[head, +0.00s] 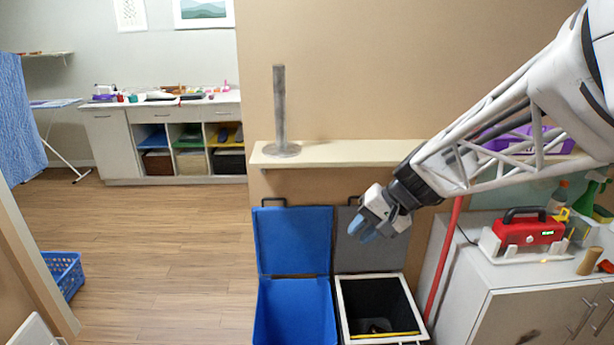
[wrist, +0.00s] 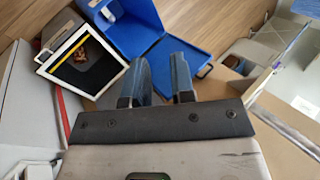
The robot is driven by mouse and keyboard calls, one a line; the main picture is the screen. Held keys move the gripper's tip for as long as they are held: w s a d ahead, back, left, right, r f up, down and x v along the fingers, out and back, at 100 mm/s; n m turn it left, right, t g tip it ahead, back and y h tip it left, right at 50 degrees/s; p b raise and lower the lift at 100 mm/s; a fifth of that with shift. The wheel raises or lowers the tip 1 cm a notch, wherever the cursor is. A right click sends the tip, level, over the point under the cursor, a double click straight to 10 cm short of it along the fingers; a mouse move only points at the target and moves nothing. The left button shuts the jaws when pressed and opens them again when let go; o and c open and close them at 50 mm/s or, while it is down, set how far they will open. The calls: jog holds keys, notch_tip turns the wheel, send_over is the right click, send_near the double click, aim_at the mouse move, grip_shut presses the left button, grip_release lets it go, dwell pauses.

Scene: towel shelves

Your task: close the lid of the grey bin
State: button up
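The grey bin (head: 345,310) stands right of the blue bin, its white-rimmed mouth open and dark inside. Some small things lie in it. Its grey lid (head: 358,258) is raised, upright against the tan wall behind the bin. My gripper (head: 372,230) hangs above the bin, in front of the lid's upper part in the head view, and hides some of it. In the wrist view, the two blue fingers of my gripper (wrist: 160,70) stand apart with nothing between them. The grey bin's white rim (wrist: 62,88) shows left of them; I cannot make out the lid clearly there.
The blue bin (head: 295,315) is also open, its blue lid (head: 292,240) upright. A shelf with a metal post (head: 280,110) is above. A red pole (head: 443,262) and a cabinet (head: 475,290) with a red toolbox (head: 528,232) stand right. Open floor (head: 165,250) lies left.

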jog(key=w+d+f+m+t+y, duration=0.1)
jog(key=w+d+f, duration=0.4)
jog(key=w, duration=0.7)
jog(key=w+d+f+m+t+y, duration=0.2)
jog(key=w+d+f+m+t, duration=0.2)
jog(key=w, duration=0.8)
jog(key=w+d+f+m+t+y, duration=0.1)
jog(key=w+d+f+t, duration=0.3)
jog(key=w, duration=0.8)
notch_tip(320, 180, down, 3)
jog(key=shift+w+d+r+m+t+y, duration=0.1)
jog(key=shift+w+d+m+t+y, duration=0.25)
jog(key=shift+d+m, duration=0.55)
jog(key=shift+a, duration=0.1)
jog(key=shift+x, duration=3.8)
grip_shut()
